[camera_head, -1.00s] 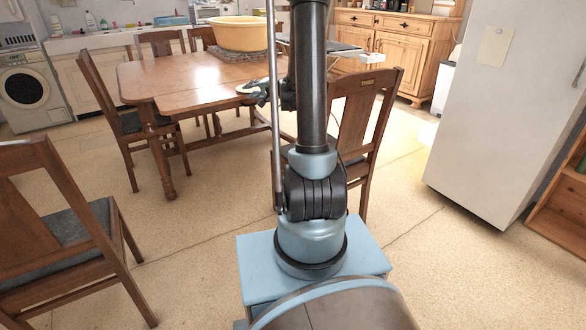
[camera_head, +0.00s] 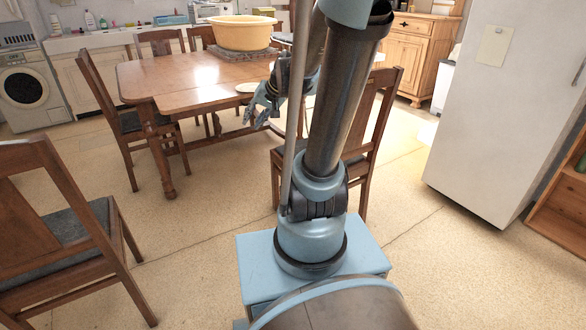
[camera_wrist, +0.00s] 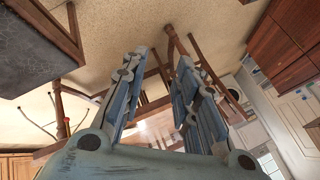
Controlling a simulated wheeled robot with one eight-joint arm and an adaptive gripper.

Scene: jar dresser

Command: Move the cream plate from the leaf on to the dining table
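The cream plate (camera_head: 247,87) lies on the brown dining table (camera_head: 180,78), at its near right edge in the head view. My arm and gripper stand just to its right and hide part of that area. My gripper (camera_head: 255,117) is in front of the table edge, lower in the picture than the plate and apart from it. In the wrist view my gripper (camera_wrist: 160,62) has its two fingers spread, with nothing held between them. The plate cannot be made out in the wrist view. The leaf cannot be clearly told; my arm covers much of the table's right side.
A large yellow basin (camera_head: 240,33) stands on the far part of the table. A wooden chair (camera_head: 380,110) is close behind my arm, and another (camera_head: 60,225) is at the left. A white fridge (camera_head: 490,110) stands at the right. Floor is open between the left chair and me.

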